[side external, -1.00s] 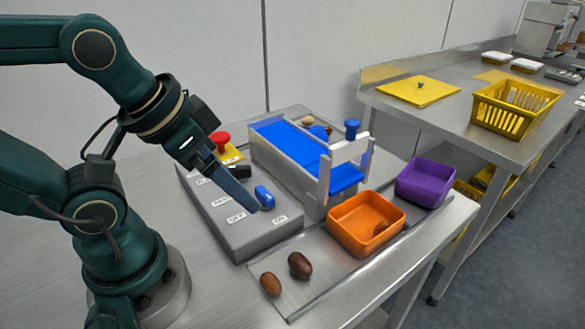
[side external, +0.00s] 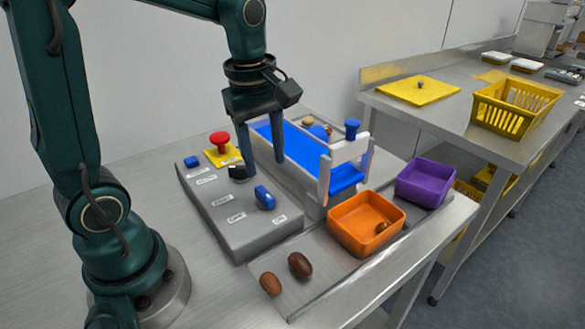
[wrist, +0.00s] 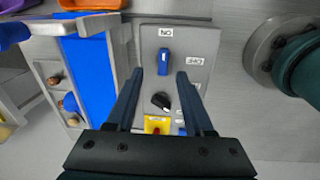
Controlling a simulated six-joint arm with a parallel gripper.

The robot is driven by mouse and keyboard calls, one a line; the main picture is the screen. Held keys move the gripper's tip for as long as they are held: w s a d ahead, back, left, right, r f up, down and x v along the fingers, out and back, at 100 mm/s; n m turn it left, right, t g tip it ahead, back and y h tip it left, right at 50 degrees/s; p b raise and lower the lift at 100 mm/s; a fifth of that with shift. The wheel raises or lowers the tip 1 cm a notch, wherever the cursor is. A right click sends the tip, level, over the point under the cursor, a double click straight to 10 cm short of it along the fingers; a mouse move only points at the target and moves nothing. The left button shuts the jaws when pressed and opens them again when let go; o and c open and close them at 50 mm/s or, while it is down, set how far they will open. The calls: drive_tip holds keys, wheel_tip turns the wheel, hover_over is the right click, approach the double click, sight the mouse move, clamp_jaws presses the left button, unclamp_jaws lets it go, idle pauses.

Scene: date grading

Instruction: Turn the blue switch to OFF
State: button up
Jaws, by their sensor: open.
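The blue switch (side external: 265,197) is a raised knob on the grey control panel (side external: 245,240). Its long side points toward the ON label (wrist: 165,32), and the OFF label (wrist: 195,61) lies to one side of it. My gripper (side external: 263,170) is open and empty, pointing down above the panel. In the wrist view, the switch (wrist: 163,62) shows between the fingertips (wrist: 160,73). In the side view the fingers look higher than the switch and apart from it.
A black knob (side external: 237,172), a red button (side external: 219,140) on yellow and a small blue button (side external: 191,161) share the panel. A blue conveyor (side external: 295,148) with a grey gate (side external: 325,180) stands beside it. An orange bin (side external: 340,230) and purple bin (side external: 425,180) are to the right.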

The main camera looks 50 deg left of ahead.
sight(264, 192)
drive_tip(key=shift+w+a+f+g, duration=0.3)
drive_tip(key=shift+a+f, duration=0.15)
drive_tip(key=shift+f, duration=0.25)
drive_tip(key=shift+s+a+f+n+g, duration=0.15)
drive_tip(key=shift+a+f+n+g, duration=0.15)
drive_tip(key=shift+f, duration=2.85)
clamp_jaws()
